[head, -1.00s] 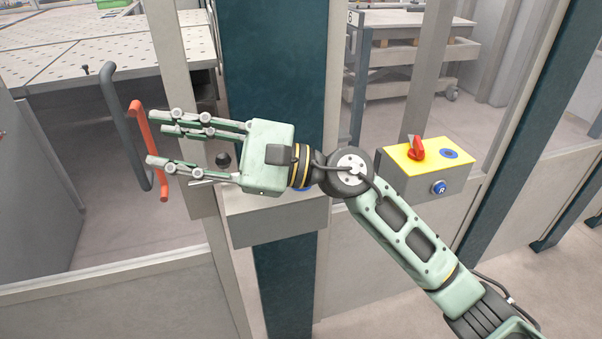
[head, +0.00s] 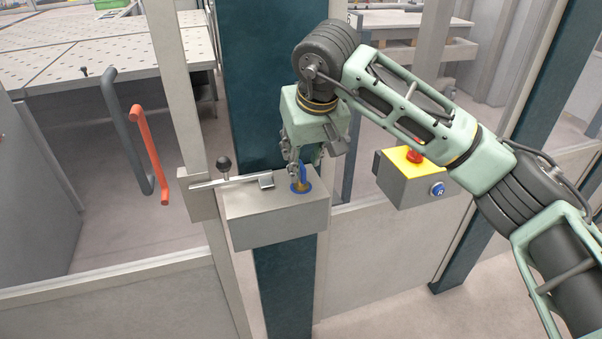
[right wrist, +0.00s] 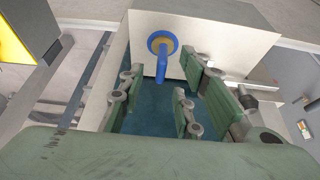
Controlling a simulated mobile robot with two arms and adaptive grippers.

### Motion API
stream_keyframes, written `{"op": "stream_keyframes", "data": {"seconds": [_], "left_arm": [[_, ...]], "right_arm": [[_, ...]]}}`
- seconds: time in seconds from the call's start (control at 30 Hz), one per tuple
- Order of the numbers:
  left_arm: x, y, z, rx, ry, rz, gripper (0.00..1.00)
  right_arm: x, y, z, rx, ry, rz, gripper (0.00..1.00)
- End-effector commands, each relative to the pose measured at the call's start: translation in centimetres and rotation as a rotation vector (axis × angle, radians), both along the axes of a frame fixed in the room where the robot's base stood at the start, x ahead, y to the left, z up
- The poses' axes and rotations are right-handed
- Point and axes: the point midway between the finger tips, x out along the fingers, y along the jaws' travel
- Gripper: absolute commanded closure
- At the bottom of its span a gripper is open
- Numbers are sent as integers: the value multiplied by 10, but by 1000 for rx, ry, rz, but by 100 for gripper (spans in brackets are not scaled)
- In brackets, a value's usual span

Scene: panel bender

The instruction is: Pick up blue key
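The blue key (right wrist: 161,68) sticks out of a round lock with a blue ring and brass centre on the grey box (right wrist: 200,38). In the head view the key (head: 302,173) is on the top of this box (head: 275,222), partly hidden by my right gripper. My right gripper (head: 299,166) points down right over the key. In the right wrist view its fingers (right wrist: 160,98) are spread to either side of the key, with a gap between them and it. My left gripper is not in view.
A metal latch bar with a black knob (head: 223,163) lies beside the lock. A yellow-topped control box (head: 408,185) with a red switch and blue button stands to the right. Orange (head: 150,150) and dark grey handles are at the left. A dark teal post is behind.

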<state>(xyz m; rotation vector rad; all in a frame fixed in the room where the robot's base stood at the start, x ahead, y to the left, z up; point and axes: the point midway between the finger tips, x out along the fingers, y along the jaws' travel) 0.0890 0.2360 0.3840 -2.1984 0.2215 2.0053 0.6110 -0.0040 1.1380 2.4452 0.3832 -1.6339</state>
Motion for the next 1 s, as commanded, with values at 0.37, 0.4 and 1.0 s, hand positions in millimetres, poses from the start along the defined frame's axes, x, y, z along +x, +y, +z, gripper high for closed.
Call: {"op": "stream_keyframes", "data": {"seconds": [0.37,0.4,1.0], "left_arm": [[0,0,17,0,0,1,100],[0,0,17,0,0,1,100],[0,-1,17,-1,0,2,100]], "right_arm": [[13,6,-38,3,2,2,69],[13,6,-38,4,1,2,69],[13,5,-38,3,2,2,100]]}}
